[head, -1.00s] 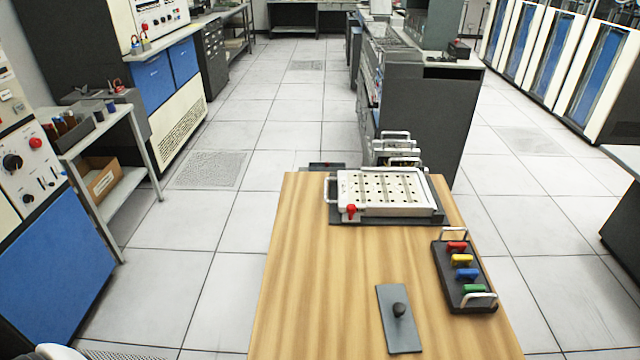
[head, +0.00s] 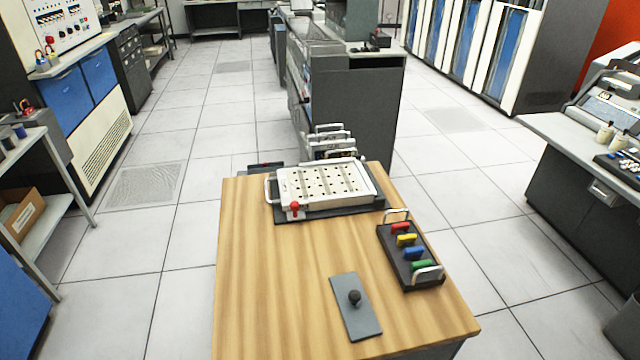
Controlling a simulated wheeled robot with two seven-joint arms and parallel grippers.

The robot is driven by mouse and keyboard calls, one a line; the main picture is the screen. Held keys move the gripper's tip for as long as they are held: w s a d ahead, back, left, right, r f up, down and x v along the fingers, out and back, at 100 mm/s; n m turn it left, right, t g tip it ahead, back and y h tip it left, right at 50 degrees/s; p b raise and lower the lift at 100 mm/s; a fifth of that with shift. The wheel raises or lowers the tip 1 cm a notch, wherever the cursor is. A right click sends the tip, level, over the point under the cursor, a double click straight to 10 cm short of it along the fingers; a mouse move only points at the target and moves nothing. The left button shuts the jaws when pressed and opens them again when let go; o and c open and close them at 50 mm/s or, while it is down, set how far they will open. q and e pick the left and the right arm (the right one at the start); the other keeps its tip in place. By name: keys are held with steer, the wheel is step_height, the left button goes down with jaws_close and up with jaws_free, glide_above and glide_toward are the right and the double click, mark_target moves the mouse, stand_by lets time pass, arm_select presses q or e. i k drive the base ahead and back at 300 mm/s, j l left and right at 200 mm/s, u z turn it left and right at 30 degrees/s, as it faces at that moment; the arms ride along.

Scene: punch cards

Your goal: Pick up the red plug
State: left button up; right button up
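The red plug (head: 401,228) sits at the far end of a row of coloured plugs in a black rack (head: 426,271) on the right side of the wooden table. A yellow plug (head: 407,240), a blue plug (head: 413,253) and a green plug (head: 422,265) follow it toward the near end. The rack has a metal handle at each end. Neither of my grippers shows in the head view.
A white perforated panel (head: 325,186) with a red knob lies at the table's (head: 260,290) far edge. A grey plate (head: 355,320) with a black knob lies in front. The table's left side is clear. A grey desk (head: 560,140) stands at the right.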

mark_target(404, 226)
steer(key=l+u, duration=0.3)
steer(key=l, duration=0.15)
steer(key=l+u, duration=0.25)
steer(key=l, duration=0.2)
steer(key=k+l+u, duration=0.1)
steer(key=l+u, duration=0.2)
steer(key=k+l+u, duration=0.15)
steer(key=l+u, duration=0.15)
steer(key=l, duration=0.2)
steer(key=k+l+u, duration=0.25)
steer(key=l, duration=0.15)
steer(key=i, duration=0.05)
